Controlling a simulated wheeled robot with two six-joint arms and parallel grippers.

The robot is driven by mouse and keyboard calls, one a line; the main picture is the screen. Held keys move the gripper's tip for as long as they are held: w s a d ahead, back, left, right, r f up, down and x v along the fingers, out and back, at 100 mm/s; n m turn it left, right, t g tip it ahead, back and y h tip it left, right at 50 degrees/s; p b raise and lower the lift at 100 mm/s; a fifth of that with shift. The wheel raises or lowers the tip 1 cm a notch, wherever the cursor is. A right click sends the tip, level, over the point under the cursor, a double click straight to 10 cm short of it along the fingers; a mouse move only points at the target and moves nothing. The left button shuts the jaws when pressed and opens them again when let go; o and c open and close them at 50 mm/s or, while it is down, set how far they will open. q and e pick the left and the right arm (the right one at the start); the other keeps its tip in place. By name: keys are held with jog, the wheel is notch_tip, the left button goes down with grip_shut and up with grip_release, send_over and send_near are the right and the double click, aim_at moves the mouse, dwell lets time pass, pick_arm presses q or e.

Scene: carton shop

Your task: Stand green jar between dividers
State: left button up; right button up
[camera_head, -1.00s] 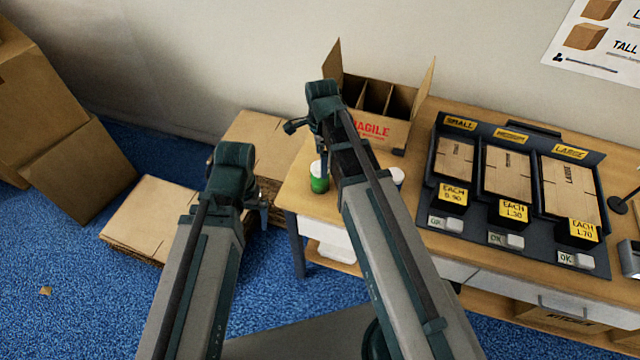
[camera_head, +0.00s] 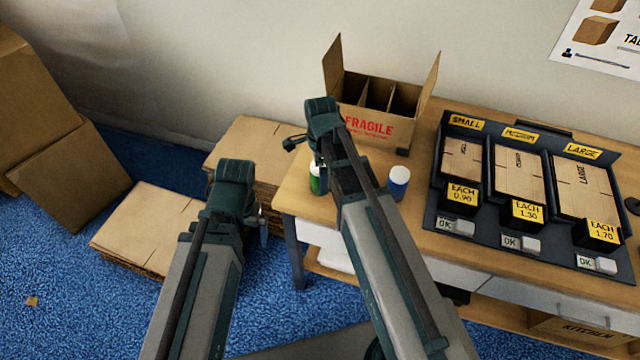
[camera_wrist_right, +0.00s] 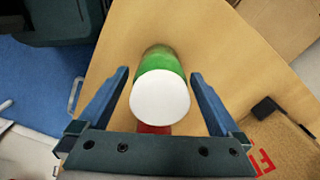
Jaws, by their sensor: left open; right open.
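The green jar (camera_head: 315,181), with a white lid, stands on the table's left part, partly hidden by my right arm. In the right wrist view, the green jar (camera_wrist_right: 161,66) is between the open fingers of my right gripper (camera_wrist_right: 159,74), with a gap on both sides. In the head view, my right gripper (camera_head: 316,158) is mostly hidden behind its wrist. The divided carton (camera_head: 385,132), marked FRAGILE, stands open behind it, with upright dividers (camera_head: 364,92). My left gripper (camera_head: 260,225) is open and empty, left of the table.
A blue jar (camera_head: 398,183) with a white lid stands right of my right arm. A red thing (camera_wrist_right: 153,129) shows partly below the green jar's lid. A black rack (camera_head: 443,205) of flat cartons fills the table's right. Flat cardboard stacks (camera_head: 150,222) lie on the floor at left.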

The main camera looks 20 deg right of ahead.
jog(key=shift+f, duration=0.25)
jog(key=c, duration=1.5)
jog(key=shift+c, duration=0.2)
jog(key=shift+r, duration=0.1)
